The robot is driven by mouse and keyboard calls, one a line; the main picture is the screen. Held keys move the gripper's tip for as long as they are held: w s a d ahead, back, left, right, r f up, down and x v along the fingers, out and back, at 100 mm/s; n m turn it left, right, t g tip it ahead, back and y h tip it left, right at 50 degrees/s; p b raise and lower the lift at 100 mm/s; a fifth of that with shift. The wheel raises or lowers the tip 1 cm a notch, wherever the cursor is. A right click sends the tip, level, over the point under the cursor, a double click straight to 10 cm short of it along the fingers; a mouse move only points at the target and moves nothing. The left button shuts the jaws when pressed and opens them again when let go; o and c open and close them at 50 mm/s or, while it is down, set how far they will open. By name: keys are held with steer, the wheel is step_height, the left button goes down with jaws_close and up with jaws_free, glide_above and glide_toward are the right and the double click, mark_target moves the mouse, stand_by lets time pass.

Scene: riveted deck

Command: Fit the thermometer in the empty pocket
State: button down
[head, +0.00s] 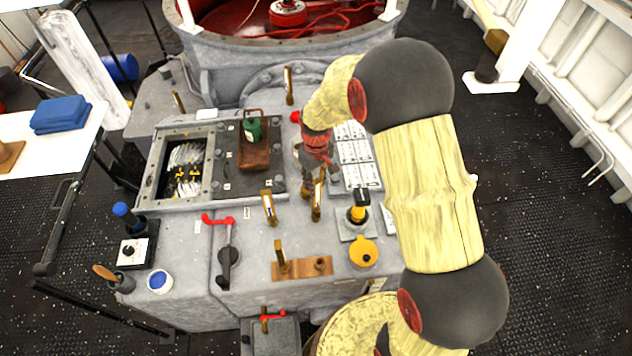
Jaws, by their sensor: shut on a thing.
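My gripper (319,176) hangs over the grey machine top with its jaws pointing down. It is shut on a slim brass thermometer (317,205), which shows upright below the jaws; its upper end is partly hidden by the gripper. A copper bracket (300,269) lies nearer the front edge. A similar brass piece (280,254) stands in its left end, and a short round socket (320,263) at its right end looks empty. I cannot tell whether the held thermometer's lower end touches the machine top (300,232).
Another brass gauge (268,206) stands just left of the held one. A yellow-and-black knob (359,208) and a yellow round cap (363,252) are to the right. A red-handled lever (227,258) is to the left.

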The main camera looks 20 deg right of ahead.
steer(key=shift+f+b, duration=0.75)
steer(key=shift+f, duration=0.7)
stand_by(0.7)
steer(key=c, duration=1.4)
jaws_free()
step_height(320, 180, up, 12)
